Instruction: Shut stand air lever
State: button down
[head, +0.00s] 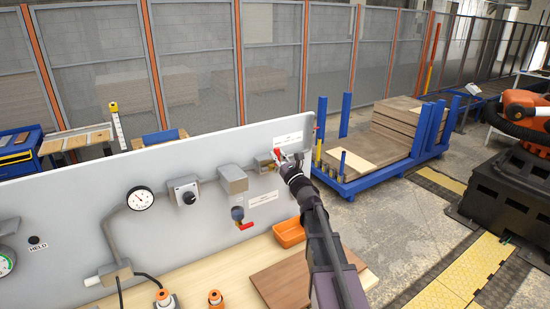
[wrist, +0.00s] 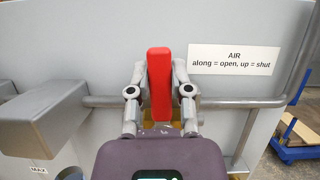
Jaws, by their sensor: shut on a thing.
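The red air lever (wrist: 159,88) stands upright between the two fingers of my gripper (wrist: 160,80) in the wrist view. It points up, across the grey horizontal pipe (wrist: 240,103) behind it. My gripper is shut on the lever, with a finger against each side. A white label (wrist: 234,59) beside it reads "AIR along = open, up = shut". In the head view, my gripper (head: 286,162) is at the right end of the grey panel (head: 80,206), and the red lever (head: 277,153) shows at its tip. The valve body is mostly hidden.
Another red-handled valve (head: 245,226) hangs below a grey box (head: 232,179) on the panel. A round gauge (head: 140,199) and a knob box (head: 184,190) are farther left. An orange bin (head: 289,232) and a brown board (head: 290,283) lie on the bench below my arm.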

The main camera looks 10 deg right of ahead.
jog(key=shift+w+d+m, duration=0.1)
jog(key=shift+d+m, duration=0.05)
jog(key=shift+m, duration=0.35)
jog(key=c, duration=0.5)
grip_release()
